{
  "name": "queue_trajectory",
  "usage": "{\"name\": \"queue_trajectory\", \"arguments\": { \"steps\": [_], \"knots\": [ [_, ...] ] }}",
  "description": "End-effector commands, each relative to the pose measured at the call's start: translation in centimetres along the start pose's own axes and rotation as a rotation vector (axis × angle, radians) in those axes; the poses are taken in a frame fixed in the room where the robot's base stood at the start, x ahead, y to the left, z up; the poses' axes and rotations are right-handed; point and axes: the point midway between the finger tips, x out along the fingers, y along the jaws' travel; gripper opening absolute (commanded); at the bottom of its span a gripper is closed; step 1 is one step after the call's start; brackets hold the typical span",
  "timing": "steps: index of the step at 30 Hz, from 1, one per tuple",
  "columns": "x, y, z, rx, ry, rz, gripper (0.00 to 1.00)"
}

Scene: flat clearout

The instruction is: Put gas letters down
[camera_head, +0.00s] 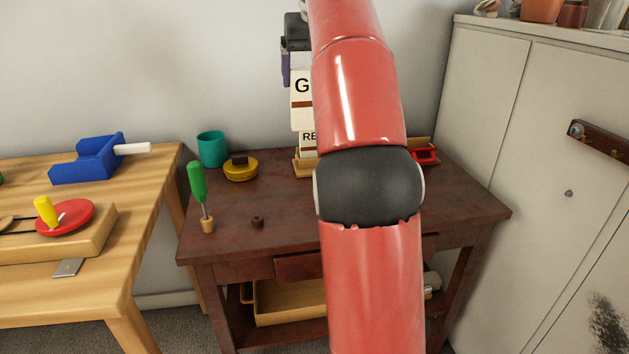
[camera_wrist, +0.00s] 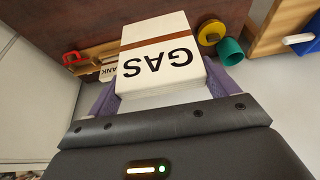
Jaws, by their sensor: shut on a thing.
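The gas letters (camera_head: 301,90) are a white bundle with a brown band, marked GAS. They also show upside down in the wrist view (camera_wrist: 160,48). My gripper (camera_wrist: 163,90) has its purple fingers shut on both sides of the bundle. In the head view, my gripper (camera_head: 289,65) is high at the back of the dark red-brown table (camera_head: 285,215), partly behind my red arm. The gas letters are above a white bundle (camera_head: 308,137) marked RE, which is by a wooden holder (camera_head: 302,167). Whether the two bundles touch is unclear. My arm hides the right side of both.
A teal cup (camera_head: 212,149), a yellow round object (camera_head: 240,169) and a green-handled screwdriver (camera_head: 197,182) stand on the table's left. A red object (camera_head: 425,155) lies right of my arm. A lettered bundle (camera_wrist: 108,73) ending in ANK shows in the wrist view. A cabinet (camera_head: 483,105) borders the right.

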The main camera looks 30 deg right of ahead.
Motion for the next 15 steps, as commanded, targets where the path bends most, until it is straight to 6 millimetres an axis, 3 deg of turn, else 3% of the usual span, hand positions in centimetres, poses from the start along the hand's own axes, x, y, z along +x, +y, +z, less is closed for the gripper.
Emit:
{"name": "queue_trajectory", "arguments": {
  "steps": [4, 6, 15],
  "knots": [
    [2.1, -0.1, 1.1, -0.001, -0.003, -0.002, 0.59],
    [4.5, -0.1, 2.1, -0.001, -0.003, -0.001, 0.59],
    [11.6, 0.0, 5.0, -0.001, -0.002, -0.001, 0.59]
  ]
}}
